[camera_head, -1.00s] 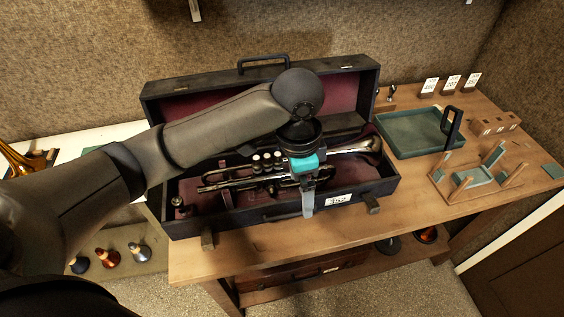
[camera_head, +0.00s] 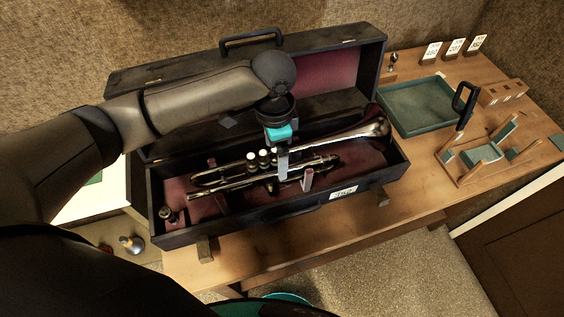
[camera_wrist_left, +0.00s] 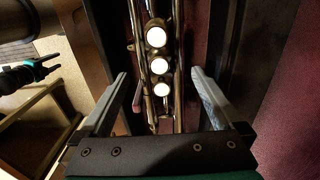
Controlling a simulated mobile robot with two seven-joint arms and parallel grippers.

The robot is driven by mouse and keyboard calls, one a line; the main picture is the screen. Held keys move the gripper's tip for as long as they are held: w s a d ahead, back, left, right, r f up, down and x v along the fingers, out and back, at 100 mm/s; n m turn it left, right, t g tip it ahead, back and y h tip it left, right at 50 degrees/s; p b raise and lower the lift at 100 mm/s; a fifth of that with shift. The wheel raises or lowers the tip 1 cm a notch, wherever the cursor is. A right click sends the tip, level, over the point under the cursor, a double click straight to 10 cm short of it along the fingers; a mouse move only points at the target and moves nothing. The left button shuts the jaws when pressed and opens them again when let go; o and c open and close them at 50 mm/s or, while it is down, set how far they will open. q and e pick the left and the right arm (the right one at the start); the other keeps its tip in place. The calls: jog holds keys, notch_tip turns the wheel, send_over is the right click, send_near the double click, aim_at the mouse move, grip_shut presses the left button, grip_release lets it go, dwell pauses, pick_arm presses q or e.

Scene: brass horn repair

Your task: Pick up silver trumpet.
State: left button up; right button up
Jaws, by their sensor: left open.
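The silver trumpet (camera_head: 362,131) lies in the open dark case (camera_head: 290,214) with a wine-red lining, its bell to the right. My left gripper (camera_head: 282,172) is over the middle of the trumpet, just right of its white-topped valves (camera_head: 262,157). In the left wrist view the open fingers (camera_wrist_left: 159,74) stand on either side of the trumpet's valve section (camera_wrist_left: 160,64), with gaps between fingers and metal. Nothing is held. Part of the trumpet is hidden behind the gripper in the head view.
The case lid (camera_head: 352,68) stands open behind my left arm. To the right on the wooden bench (camera_head: 420,185) are a green tray (camera_head: 415,104), a wooden stand with green pads (camera_head: 480,158) and several number cards. The case walls rise around the trumpet.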

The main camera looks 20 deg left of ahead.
pick_arm(q)
jog(key=shift+w+f, duration=0.15)
jog(key=shift+f, duration=3.05)
jog(key=shift+d, duration=0.1)
grip_shut()
jog(key=shift+w+r, duration=0.1)
jog(key=shift+r, duration=0.05)
